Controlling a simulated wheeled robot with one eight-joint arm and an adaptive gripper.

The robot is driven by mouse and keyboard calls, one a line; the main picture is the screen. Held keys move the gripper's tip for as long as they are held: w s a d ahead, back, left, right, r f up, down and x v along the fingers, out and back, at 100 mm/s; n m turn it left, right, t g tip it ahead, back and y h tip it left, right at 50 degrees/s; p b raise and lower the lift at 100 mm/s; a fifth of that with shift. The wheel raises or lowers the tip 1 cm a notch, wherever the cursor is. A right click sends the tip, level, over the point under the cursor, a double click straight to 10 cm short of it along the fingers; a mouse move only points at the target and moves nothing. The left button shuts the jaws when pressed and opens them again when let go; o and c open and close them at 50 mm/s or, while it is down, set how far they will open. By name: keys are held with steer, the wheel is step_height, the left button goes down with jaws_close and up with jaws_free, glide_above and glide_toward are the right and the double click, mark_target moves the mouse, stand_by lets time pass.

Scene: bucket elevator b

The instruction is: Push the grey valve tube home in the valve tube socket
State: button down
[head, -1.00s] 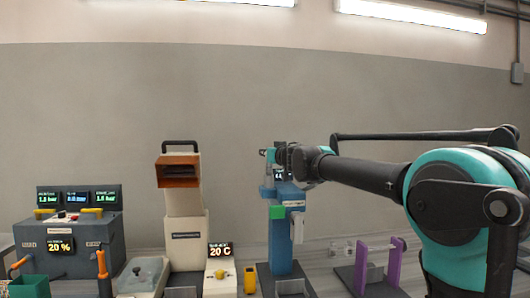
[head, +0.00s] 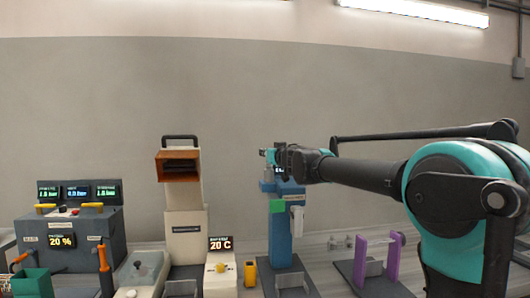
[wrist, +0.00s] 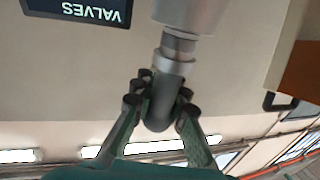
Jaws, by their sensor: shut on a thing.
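In the head view my gripper (head: 270,156) is at the top of the blue stand (head: 280,235), and the arm hides part of that spot. In the wrist view my gripper (wrist: 160,102) is shut on the grey valve tube (wrist: 161,116), with its teal fingers on both sides. The tube's rounded end shows between the fingertips. Its other end runs up to a narrower metal neck (wrist: 179,45) under a wide pale cylinder (wrist: 190,14), which looks like the valve tube socket. I cannot tell how deep the tube sits.
A dark VALVES sign (wrist: 78,10) is close by at the upper left of the wrist view. The bucket elevator (head: 185,215) with its brown mouth stands left of the blue stand. A purple rack (head: 363,260) stands to the right. A grey control console (head: 68,230) is at far left.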

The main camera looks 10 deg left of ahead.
steer(key=shift+f, duration=0.55)
steer(key=shift+r, duration=0.1)
steer(key=shift+r, duration=1.95)
steer(key=shift+f, duration=2)
stand_by(0.3)
steer(key=c, duration=1.4)
jaws_free()
steer(key=shift+c, duration=0.2)
